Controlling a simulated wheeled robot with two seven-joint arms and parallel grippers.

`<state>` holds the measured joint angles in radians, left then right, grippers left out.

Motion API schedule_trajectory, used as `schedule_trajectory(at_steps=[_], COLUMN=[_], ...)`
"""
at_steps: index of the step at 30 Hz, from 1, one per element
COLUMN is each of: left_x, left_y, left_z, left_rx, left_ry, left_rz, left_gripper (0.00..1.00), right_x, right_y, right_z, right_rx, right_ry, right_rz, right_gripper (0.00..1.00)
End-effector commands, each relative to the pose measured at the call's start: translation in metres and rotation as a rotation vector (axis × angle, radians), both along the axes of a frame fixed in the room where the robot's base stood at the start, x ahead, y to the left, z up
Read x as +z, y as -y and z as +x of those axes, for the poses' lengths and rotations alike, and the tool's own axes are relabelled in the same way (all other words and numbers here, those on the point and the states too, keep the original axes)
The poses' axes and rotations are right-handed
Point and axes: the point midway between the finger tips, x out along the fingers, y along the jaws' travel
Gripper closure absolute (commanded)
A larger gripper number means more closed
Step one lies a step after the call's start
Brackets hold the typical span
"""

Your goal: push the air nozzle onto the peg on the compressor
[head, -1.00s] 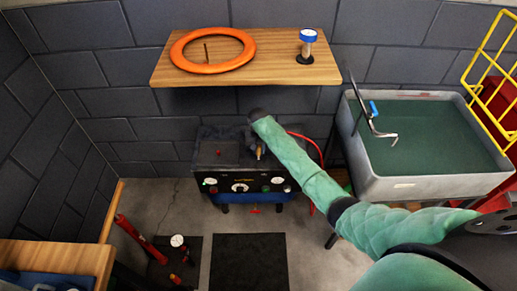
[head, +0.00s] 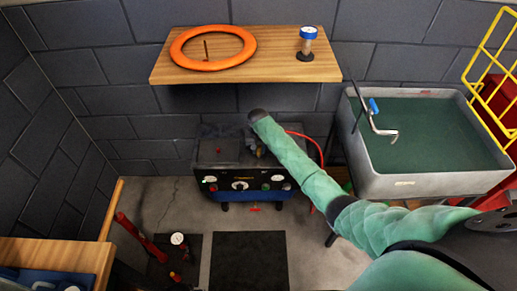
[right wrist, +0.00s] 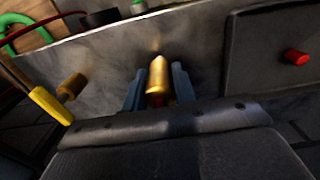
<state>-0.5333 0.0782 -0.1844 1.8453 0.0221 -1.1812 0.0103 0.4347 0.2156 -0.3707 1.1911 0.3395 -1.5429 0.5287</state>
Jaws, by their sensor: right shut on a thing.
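The compressor (head: 225,182) stands on the floor against the back wall, a dark box with gauges and knobs on its front. My right gripper (head: 252,149) is over its top, right of the middle, and small and dark in the head view. In the right wrist view its two blue fingers (right wrist: 158,88) are shut on a brass piece, the air nozzle (right wrist: 158,76), close to the compressor's grey top. A shorter brass stub (right wrist: 71,87) shows to the left; I cannot tell if it is the peg. Contact at the nozzle's tip is unclear. My left gripper is out of view.
A red hose (head: 318,150) curves at the compressor's right. A wooden shelf (head: 272,72) with an orange ring (head: 179,53) hangs above. A grey sink (head: 425,186) stands to the right. A red button (right wrist: 296,56) sits on the compressor top.

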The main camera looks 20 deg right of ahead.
Motion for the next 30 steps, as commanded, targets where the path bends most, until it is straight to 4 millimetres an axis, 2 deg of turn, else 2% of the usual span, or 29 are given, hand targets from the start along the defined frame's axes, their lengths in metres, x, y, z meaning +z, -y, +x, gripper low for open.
schedule_trajectory(at_steps=[17, 18, 21, 30], left_x=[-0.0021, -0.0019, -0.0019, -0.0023], left_y=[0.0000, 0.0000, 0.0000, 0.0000], left_z=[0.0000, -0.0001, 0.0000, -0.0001], left_rx=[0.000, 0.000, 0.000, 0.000], left_ry=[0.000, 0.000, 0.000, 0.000], left_rz=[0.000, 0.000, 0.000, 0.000], left_gripper=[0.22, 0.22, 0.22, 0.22], right_x=[-0.0093, -0.0092, -0.0090, -0.0095], right_y=[-0.0002, -0.0001, -0.0001, 0.0001], right_z=[0.0004, 0.0003, 0.0003, 0.0000], right_rx=[0.000, 0.000, 0.000, 0.000], right_ry=[0.001, 0.001, 0.001, 0.000], right_rz=[0.001, 0.001, 0.000, 0.000], right_gripper=[1.00, 0.69, 0.49, 0.47])
